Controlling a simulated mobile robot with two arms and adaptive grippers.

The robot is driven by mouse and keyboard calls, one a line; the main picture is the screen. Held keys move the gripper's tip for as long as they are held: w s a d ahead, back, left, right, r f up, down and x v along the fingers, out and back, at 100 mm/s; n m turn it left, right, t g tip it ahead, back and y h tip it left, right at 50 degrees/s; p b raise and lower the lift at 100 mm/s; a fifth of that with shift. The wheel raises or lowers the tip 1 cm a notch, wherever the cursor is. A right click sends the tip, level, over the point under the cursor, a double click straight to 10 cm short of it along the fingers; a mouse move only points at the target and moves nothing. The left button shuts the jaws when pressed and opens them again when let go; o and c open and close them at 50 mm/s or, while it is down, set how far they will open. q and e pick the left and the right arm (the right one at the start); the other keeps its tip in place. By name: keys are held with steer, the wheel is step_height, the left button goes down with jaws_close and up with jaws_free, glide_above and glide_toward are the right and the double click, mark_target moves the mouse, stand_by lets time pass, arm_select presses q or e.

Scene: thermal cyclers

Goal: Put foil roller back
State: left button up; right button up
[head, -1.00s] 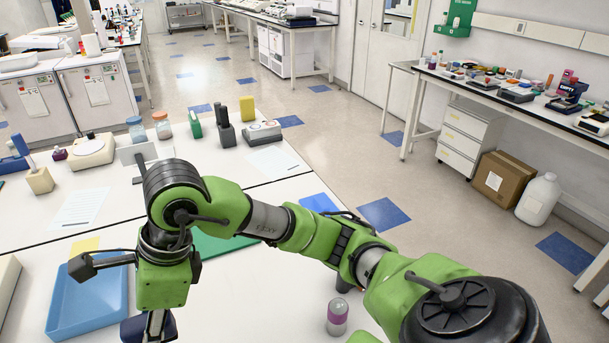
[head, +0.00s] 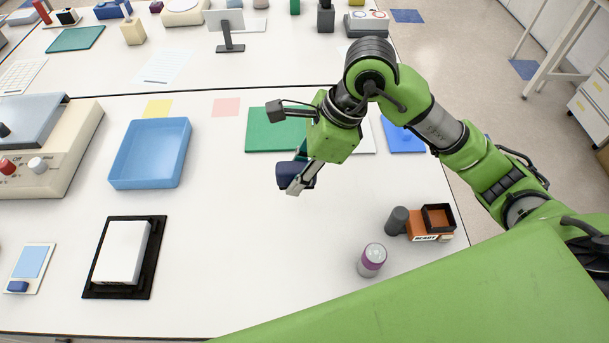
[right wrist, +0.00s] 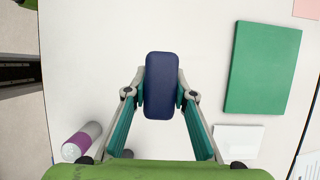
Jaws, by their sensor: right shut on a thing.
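A dark blue rounded block (head: 285,173), which I take to be the foil roller, is held in my right gripper (head: 298,181). In the right wrist view the block (right wrist: 162,86) sits upright in the picture between the two fingertips, which touch its left and right sides. The gripper points down over bare white table, in front of the green mat (head: 262,135); its height above the table is hard to tell. My left gripper is not in view.
A blue tray (head: 118,183) stands left of the gripper. A black frame with a white plate (head: 122,254) and a light card with a small blue block (head: 17,287) lie front left. A purple-banded bottle (head: 371,262) and orange box (head: 424,224) stand to the right.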

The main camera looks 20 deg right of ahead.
steer(key=w+f, duration=0.1)
steer(key=d+f, duration=0.1)
steer(key=shift+w+d+f, duration=0.15)
steer(key=shift+w+f, duration=0.2)
steer(key=shift+f, duration=0.05)
steer(key=shift+w+d+f+p, duration=0.15)
steer(key=shift+w+f+p, duration=0.2)
steer(key=shift+f, duration=0.1)
steer(key=f, duration=0.1)
steer(key=f+p, duration=0.2)
steer(key=shift+w+d+f, duration=0.25)
steer(key=shift+f, duration=0.25)
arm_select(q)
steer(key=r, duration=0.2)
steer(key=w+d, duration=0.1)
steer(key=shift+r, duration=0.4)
arm_select(e)
steer(key=shift+f, duration=0.1)
steer(key=shift+f+b, duration=0.1)
steer(key=shift+b, duration=0.25)
steer(key=o, duration=1)
steer(key=shift+c, duration=0.2)
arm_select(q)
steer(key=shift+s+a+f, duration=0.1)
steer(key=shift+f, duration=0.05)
